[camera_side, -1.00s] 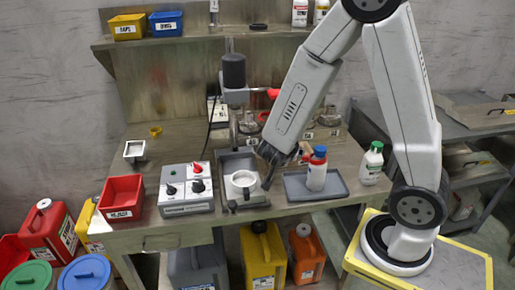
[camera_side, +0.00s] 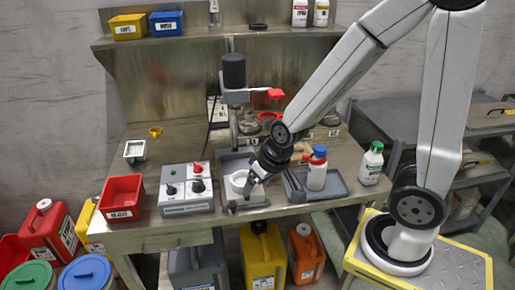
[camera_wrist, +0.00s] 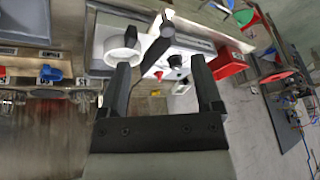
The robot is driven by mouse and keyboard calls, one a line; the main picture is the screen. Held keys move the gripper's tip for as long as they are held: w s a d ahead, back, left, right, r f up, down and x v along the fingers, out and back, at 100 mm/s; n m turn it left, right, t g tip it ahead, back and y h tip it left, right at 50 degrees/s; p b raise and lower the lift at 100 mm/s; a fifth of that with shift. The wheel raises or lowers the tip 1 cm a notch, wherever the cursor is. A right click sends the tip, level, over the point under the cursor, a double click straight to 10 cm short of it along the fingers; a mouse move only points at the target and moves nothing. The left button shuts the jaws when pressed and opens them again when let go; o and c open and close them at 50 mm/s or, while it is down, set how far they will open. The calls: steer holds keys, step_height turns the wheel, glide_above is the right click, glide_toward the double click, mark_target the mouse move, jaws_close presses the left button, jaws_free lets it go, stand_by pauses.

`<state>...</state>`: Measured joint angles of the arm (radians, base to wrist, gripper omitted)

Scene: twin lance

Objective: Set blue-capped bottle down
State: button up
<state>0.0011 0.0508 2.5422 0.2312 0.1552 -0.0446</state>
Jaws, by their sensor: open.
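The blue-capped bottle (camera_side: 317,172) is white with a blue and red top. It stands upright in the shallow grey tray (camera_side: 345,190) on the bench in the side view. My gripper (camera_side: 272,188) is open and empty, left of the bottle and close to the white ring-shaped cup (camera_side: 239,181). Its fingers partly cover the cup and the tray's left end. In the wrist view, my gripper (camera_wrist: 163,88) has its two fingers wide apart with nothing between them. I cannot clearly make out the bottle in that view.
A control box (camera_side: 186,190) with knobs and a red bin (camera_side: 122,197) stand left of the cup. A green-capped bottle (camera_side: 371,164) stands right of the tray. A press with a dark cylinder (camera_side: 234,72) rises behind. The bench's left back is mostly clear.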

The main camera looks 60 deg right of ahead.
steer(key=shift+s+d+n+g, duration=0.15)
steer(key=shift+s+n+g, duration=0.35)
steer(key=shift+s, duration=0.4)
steer(key=shift+s+d+n+g, duration=0.15)
steer(key=shift+s+n+g, duration=0.35)
steer(key=shift+s, duration=0.4)
